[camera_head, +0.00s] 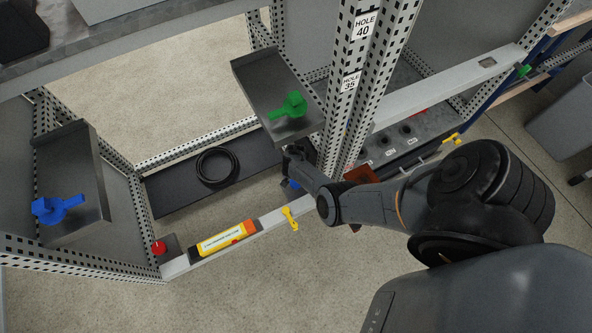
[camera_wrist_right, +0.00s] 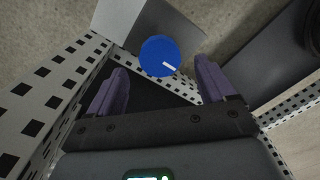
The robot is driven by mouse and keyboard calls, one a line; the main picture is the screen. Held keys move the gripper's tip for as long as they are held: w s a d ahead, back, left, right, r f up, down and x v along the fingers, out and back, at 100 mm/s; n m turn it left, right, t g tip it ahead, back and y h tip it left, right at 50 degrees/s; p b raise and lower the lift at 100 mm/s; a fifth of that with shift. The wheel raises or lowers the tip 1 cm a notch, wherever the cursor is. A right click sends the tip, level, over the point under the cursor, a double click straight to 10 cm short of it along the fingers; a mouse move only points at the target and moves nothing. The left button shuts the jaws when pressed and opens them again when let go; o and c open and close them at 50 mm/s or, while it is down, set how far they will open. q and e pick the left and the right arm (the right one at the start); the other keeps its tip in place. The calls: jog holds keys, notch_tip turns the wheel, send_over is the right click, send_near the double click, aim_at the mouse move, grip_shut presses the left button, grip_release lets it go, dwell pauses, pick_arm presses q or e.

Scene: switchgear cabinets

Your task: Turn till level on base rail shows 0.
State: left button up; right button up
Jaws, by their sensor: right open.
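The base rail (camera_head: 267,222) runs along the cabinet's front bottom edge. A yellow level (camera_head: 222,239) with an orange end lies on it; its reading is too small to tell. A red knob (camera_head: 158,248) sits on a block at the rail's left end. A blue knob (camera_head: 290,184) is at the rail's right end, partly hidden by my right gripper (camera_head: 295,160). In the right wrist view the blue knob (camera_wrist_right: 158,56), with a white mark, shows between the two spread fingers of the right gripper (camera_wrist_right: 160,85). The fingers are apart from it. My left gripper is out of view.
A perforated post (camera_head: 349,85) stands close beside the right gripper. A shelf with a green handle (camera_head: 290,105) hangs above it. A blue handle (camera_head: 57,208) is at the left. A yellow clip (camera_head: 289,217) sits on the rail. A black cable coil (camera_head: 217,167) lies behind.

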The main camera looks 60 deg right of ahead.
aim_at(296, 185)
jog(key=shift+f+b, duration=1.05)
jog(key=shift+f, duration=0.75)
jog(key=shift+c, duration=0.5)
jog(key=c, duration=1)
